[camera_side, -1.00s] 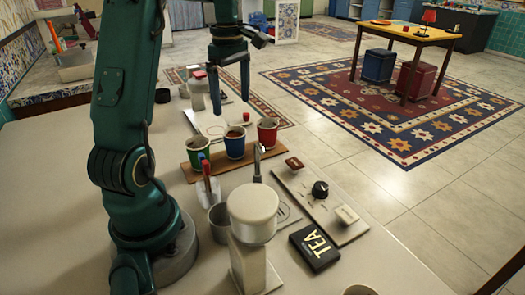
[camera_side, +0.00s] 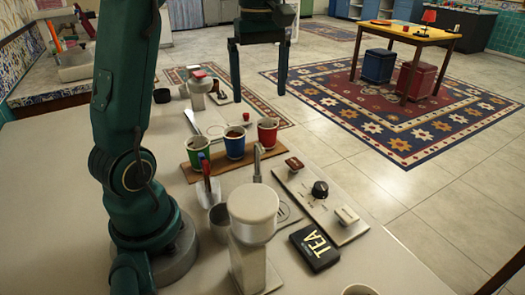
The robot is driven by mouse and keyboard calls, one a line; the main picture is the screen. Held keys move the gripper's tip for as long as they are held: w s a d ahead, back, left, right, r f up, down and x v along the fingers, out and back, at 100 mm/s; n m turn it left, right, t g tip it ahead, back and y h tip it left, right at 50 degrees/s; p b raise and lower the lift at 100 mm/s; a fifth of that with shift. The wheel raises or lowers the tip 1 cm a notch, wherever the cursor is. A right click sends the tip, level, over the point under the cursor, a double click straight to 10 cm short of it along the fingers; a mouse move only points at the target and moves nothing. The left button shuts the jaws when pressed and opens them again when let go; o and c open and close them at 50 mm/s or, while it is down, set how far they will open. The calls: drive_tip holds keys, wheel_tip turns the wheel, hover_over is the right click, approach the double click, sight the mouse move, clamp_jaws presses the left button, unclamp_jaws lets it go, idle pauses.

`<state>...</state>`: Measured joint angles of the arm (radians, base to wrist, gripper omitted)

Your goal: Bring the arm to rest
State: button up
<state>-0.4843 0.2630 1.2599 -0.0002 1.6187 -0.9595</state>
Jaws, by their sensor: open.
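My gripper (camera_side: 259,97) hangs at the top middle of the side view, fingers pointing down. Its two fingers are wide apart with nothing between them. It is above and beyond the row of green (camera_side: 197,152), blue (camera_side: 235,143) and red (camera_side: 267,132) cups, and apart from them. The cups stand upright on a wooden board (camera_side: 190,172), each with dark contents. The upper part of my arm runs out of the picture at the top.
A white-topped device (camera_side: 253,207), a panel with a black knob (camera_side: 320,190) and a black TEA box (camera_side: 315,247) stand at the front. A lidded jar (camera_side: 197,92) is at the back. The left tabletop is clear.

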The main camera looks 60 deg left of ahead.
drive_tip(key=s+d+f+m, duration=0.1)
drive_tip(key=s+d+m, duration=0.1)
drive_tip(key=d+m, duration=0.5)
drive_tip(key=shift+s+d+f, duration=0.25)
drive_tip(key=shift+d+f, duration=0.1)
drive_tip(key=shift+d, duration=1.75)
